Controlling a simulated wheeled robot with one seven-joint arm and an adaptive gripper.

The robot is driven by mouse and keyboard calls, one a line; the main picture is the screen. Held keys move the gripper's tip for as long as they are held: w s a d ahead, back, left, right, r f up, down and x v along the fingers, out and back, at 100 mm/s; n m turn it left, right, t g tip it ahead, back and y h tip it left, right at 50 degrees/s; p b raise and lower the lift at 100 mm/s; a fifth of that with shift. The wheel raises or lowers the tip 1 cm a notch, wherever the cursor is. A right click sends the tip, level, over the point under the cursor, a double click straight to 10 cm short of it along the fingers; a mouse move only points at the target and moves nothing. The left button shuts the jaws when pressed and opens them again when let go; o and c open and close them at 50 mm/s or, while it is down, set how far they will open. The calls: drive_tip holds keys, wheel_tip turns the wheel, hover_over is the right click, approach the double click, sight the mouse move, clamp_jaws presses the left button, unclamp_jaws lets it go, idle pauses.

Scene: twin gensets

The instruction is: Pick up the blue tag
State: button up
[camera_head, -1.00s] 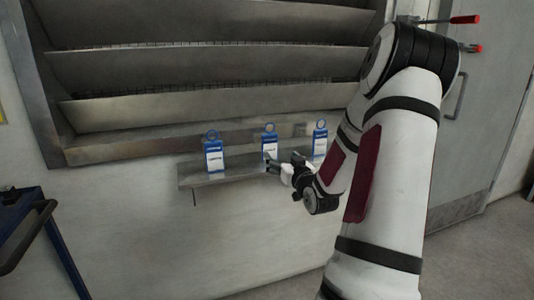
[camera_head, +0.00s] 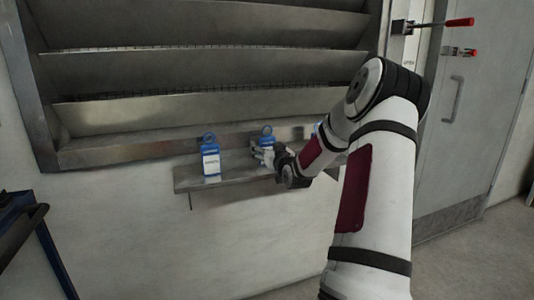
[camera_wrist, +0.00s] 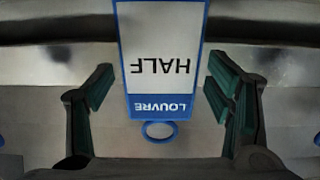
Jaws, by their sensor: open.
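A blue tag (camera_head: 266,140) with a ring on top stands at the middle of a narrow wall shelf. In the wrist view the tag (camera_wrist: 161,60) shows upside down, with a white face reading HALF, a blue LOUVRE band and a blue ring. My gripper (camera_head: 260,154) is at this tag and covers its lower part in the head view. In the wrist view my gripper (camera_wrist: 161,88) is open, one finger on each side of the tag, with gaps showing. A similar blue tag (camera_head: 210,160) stands to the left. Another at the right is mostly hidden behind my arm.
The narrow metal shelf (camera_head: 190,180) juts from the wall below the louvre slats (camera_head: 200,112). A door (camera_head: 470,120) with red-tipped handles is at the right. A dark blue frame (camera_head: 35,235) stands at the lower left.

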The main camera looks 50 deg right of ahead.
sight(269, 137)
drive_tip(key=c, duration=1.3)
drive_tip(key=shift+o, duration=0.2)
drive_tip(key=shift+r, duration=0.15)
drive_tip(key=shift+r, duration=0.5)
drive_tip(key=r+p, duration=0.1)
drive_tip(key=s+r, duration=0.1)
drive_tip(key=shift+a+r+p, duration=0.1)
drive_tip(key=shift+r+p, duration=0.2)
drive_tip(key=shift+p, duration=0.05)
drive_tip(key=s+a+r+p, duration=0.1)
drive_tip(key=s+a+p, duration=0.2)
drive_tip(key=s, duration=1.1)
drive_tip(key=shift+s+a, duration=0.3)
drive_tip(key=shift+s, duration=0.05)
